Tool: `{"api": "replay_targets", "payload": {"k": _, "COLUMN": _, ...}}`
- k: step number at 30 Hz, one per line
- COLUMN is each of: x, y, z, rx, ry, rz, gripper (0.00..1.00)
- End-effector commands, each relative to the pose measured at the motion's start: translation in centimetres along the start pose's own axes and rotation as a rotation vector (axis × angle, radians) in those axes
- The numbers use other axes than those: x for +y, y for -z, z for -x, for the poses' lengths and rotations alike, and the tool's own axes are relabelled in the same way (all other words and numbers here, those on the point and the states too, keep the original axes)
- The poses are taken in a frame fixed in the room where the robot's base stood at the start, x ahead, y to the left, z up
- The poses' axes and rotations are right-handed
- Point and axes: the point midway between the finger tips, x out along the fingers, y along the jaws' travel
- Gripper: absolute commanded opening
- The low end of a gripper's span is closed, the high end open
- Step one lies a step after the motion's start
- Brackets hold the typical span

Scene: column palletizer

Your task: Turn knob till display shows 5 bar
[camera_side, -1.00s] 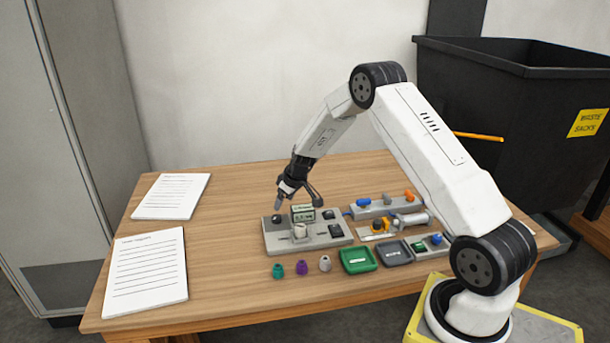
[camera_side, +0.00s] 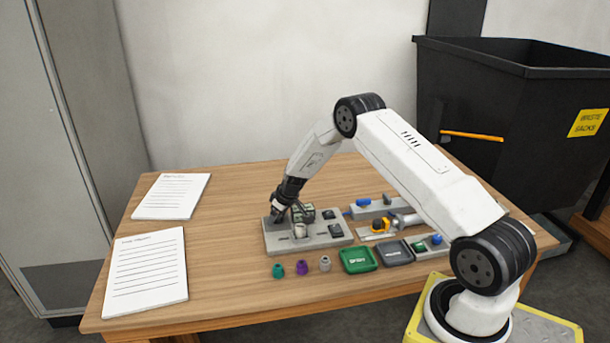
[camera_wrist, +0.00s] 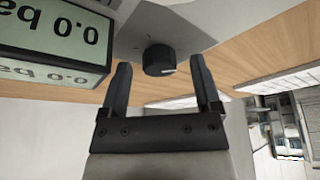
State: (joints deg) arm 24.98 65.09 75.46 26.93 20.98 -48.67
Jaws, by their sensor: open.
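The panel (camera_side: 315,242) is a grey slab on the table. Its black round knob (camera_wrist: 158,60) shows in the wrist view with a small light mark on its rim; in the side view my gripper hides it. The display (camera_wrist: 55,40) is a box with a pale green face, upside down in the wrist view, and reads 0.0 with part of "bar". In the side view the display (camera_side: 303,213) is partly covered. My gripper (camera_wrist: 160,64) is open, pointing at the knob, with one finger toward each side of it. I cannot tell whether either finger touches it.
The display box stands close beside my gripper. Teal, purple and grey small caps (camera_side: 302,268), a green tray (camera_side: 358,261) and a dark tray (camera_side: 394,254) lie at the front. Paper sheets (camera_side: 146,268) lie left; a black waste bin (camera_side: 530,110) stands behind right.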

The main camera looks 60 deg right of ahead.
Motion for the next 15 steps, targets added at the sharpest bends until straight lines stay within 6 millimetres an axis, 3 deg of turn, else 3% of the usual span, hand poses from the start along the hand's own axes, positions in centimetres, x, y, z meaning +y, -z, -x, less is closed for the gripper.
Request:
{"api": "replay_targets", "payload": {"k": 10, "x": -0.01, "y": 0.01, "z": -0.16, "rx": 0.000, "ry": 0.000, "rz": 0.000, "gripper": 0.78}}
{"api": "replay_targets", "payload": {"k": 15, "x": 0.00, "y": 0.01, "z": -0.15, "rx": 0.000, "ry": 0.000, "rz": 0.000, "gripper": 0.24}}
